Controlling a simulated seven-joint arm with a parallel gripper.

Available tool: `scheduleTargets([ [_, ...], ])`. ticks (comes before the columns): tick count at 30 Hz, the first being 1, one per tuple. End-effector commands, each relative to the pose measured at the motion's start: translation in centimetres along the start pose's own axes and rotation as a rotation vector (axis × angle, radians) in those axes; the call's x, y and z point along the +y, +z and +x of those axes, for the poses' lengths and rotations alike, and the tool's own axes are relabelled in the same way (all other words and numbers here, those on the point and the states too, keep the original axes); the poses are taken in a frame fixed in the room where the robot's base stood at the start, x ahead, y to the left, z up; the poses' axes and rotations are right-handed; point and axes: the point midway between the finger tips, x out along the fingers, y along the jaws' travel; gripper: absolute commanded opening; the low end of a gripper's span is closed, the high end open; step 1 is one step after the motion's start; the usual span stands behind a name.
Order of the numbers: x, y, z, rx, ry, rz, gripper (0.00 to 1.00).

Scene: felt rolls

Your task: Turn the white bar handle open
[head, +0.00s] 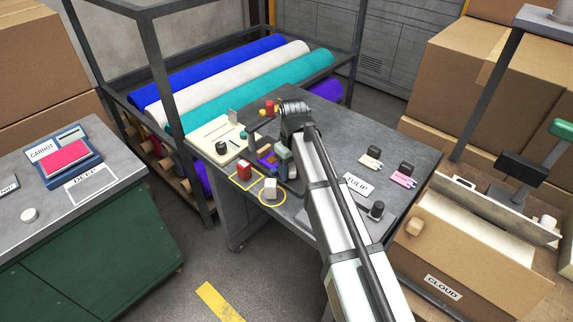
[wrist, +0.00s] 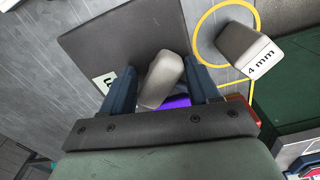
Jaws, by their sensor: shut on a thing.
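In the wrist view, the white bar handle (wrist: 162,80) is a pale, rounded bar that stands between the two blue fingers of my gripper (wrist: 163,92). My gripper is shut on it. The bar lies slightly tilted, in front of a flat dark panel (wrist: 105,40).
A white block marked 4 mm (wrist: 247,48) stands in a yellow ring beside the panel. A red block (head: 244,171) stands in a yellow outline on the bench (head: 335,125). Felt rolls (head: 235,85) lie on a rack behind. Small dark items (head: 371,153) sit at the right.

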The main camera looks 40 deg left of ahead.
Motion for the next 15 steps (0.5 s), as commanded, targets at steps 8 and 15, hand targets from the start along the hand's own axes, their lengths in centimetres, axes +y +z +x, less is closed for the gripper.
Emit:
scheduleTargets([
  [8, 0.63, -0.16, -0.02, 0.003, 0.013, -0.008, 0.72],
  [15, 0.37, -0.09, 0.00, 0.002, 0.009, -0.009, 0.77],
])
